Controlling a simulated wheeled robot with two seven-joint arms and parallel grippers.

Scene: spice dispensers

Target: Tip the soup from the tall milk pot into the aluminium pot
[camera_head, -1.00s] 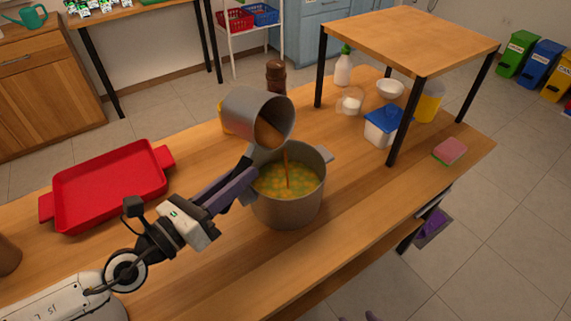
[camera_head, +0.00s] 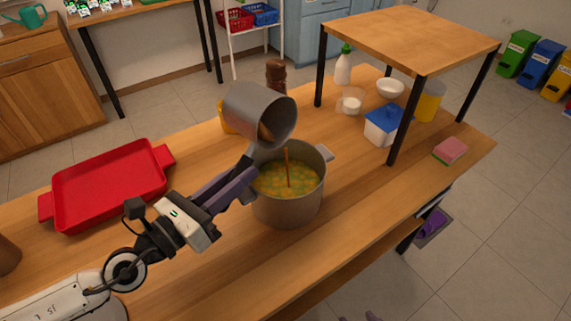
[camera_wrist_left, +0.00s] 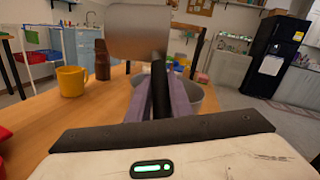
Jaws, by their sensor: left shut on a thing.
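The tall milk pot (camera_head: 252,110) is grey metal and tilted steeply, its mouth facing right and down over the aluminium pot (camera_head: 288,208). A thin brown stream of soup (camera_head: 287,168) falls from it into the aluminium pot. Little soup shows inside the tilted pot's mouth. The aluminium pot stands upright on the table and holds yellow-green soup with chunks (camera_head: 285,186). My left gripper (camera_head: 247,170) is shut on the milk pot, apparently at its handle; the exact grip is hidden. The left wrist view shows the milk pot (camera_wrist_left: 138,32) above the fingers.
A red tray (camera_head: 110,185) lies left on the wooden table. A brown shaker (camera_head: 276,76) and a yellow mug (camera_wrist_left: 72,80) stand behind the pots. A raised wooden stand (camera_head: 410,40) is at right, with a blue-lidded tub (camera_head: 382,127) beneath. A sponge (camera_head: 450,151) lies near the right edge.

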